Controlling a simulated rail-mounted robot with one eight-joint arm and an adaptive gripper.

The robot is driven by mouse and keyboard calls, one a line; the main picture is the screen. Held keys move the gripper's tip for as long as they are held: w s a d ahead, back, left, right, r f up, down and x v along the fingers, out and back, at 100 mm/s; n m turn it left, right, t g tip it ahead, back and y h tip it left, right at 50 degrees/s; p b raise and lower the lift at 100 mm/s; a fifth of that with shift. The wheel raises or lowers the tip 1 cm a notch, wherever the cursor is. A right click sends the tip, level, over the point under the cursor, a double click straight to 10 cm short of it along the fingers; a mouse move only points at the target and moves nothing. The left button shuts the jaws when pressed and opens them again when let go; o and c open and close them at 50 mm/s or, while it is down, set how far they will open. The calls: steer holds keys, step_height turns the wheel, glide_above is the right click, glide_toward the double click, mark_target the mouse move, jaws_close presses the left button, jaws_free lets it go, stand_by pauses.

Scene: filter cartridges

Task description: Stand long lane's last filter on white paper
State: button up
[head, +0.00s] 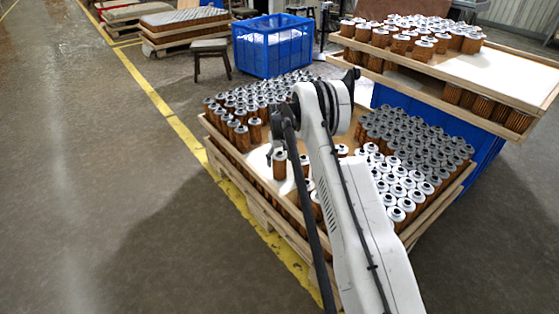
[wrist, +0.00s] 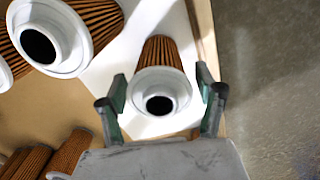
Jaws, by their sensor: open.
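In the wrist view, a filter (wrist: 160,88) with brown pleats and a white cap with a dark hole stands between the two fingers of my gripper (wrist: 163,100). The gripper is open, with a finger on each side of the cap and gaps showing. White paper (wrist: 168,18) lies around this filter, beside bare brown board (wrist: 55,108). In the head view, a lone filter (head: 279,164) stands near the crate's left edge; I cannot tell if it is the same one.
Larger-looking filters (wrist: 48,35) stand at upper left in the wrist view, others at lower left. The wooden crate (head: 228,157) holds dense groups of filters (head: 412,140). A raised tray (head: 500,75) with more filters stands at back right. Open floor lies left.

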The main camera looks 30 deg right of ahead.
steer(key=shift+r, duration=0.1)
step_height(320, 180, up, 12)
steer(key=p, duration=0.3)
steer(key=shift+p, duration=0.4)
steer(key=s+a+r+t, duration=0.1)
steer(key=s+a+r, duration=0.45)
steer(key=r, duration=0.45)
steer(key=s+a+r+t, duration=0.1)
steer(key=s+a+r, duration=0.5)
steer(key=r, duration=0.4)
steer(key=s+a+r+t, duration=0.1)
steer(key=s+a+r, duration=0.3)
steer(key=s+r, duration=0.45)
steer(key=s+a+r+t, duration=0.1)
steer(key=s+a+r, duration=0.2)
steer(key=s, duration=0.3)
steer(key=s+a+r+t, duration=0.1)
steer(key=s+a+r, duration=0.1)
steer(key=s, duration=0.5)
steer(key=s+a+f+t, duration=0.1)
steer(key=s+a+f, duration=0.1)
steer(key=s, duration=0.5)
steer(key=s+a+f+t, duration=0.1)
steer(key=s+f, duration=0.2)
steer(key=s, duration=0.4)
steer(key=shift+s+a, duration=0.35)
steer(key=shift+a, duration=0.05)
